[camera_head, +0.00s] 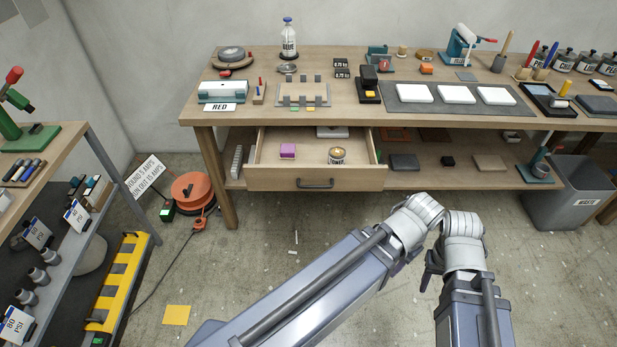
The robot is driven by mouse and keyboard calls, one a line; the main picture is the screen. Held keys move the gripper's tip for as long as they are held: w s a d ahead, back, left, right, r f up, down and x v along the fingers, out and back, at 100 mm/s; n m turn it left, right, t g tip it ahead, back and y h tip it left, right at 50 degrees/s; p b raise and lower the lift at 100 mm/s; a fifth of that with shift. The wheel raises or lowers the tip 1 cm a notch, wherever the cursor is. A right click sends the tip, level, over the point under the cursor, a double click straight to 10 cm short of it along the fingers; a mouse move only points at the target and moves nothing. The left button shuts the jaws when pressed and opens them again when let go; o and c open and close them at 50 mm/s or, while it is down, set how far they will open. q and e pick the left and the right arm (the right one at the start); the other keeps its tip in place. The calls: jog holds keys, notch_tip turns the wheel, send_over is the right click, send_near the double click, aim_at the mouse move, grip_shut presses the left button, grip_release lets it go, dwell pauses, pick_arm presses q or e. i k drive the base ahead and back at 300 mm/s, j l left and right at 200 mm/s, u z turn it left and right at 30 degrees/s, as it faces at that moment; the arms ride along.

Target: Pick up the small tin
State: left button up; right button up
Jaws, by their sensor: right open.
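The small tin (337,156) stands upright inside the open drawer (282,178), right of the drawer's middle. It is a short round tin with a dark body, a pale label and a golden top. A purple box (288,151) sits in the same drawer, left of the tin and apart from it. My right gripper (431,268) shows only as a small dark part by my folded grey arm, well in front of and below the drawer. It is open, away from the tin, and mostly hidden by the arm. My left gripper is not in view.
The workbench (345,115) above the drawer carries a grey mat (455,108) with white blocks, a bottle (288,40) and tools. A lower shelf (460,170) holds flat items. A waste bin (568,195) stands right, an orange cable reel (194,190) left. The floor before the drawer is mostly clear.

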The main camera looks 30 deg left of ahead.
aim_at(337, 156)
jog(key=i+j, duration=0.1)
jog(key=j, duration=0.35)
jog(key=i+j, duration=0.15)
jog(key=j, duration=0.3)
jog(key=i+j+z, duration=0.1)
jog(key=j, duration=0.35)
jog(key=i, duration=0.4)
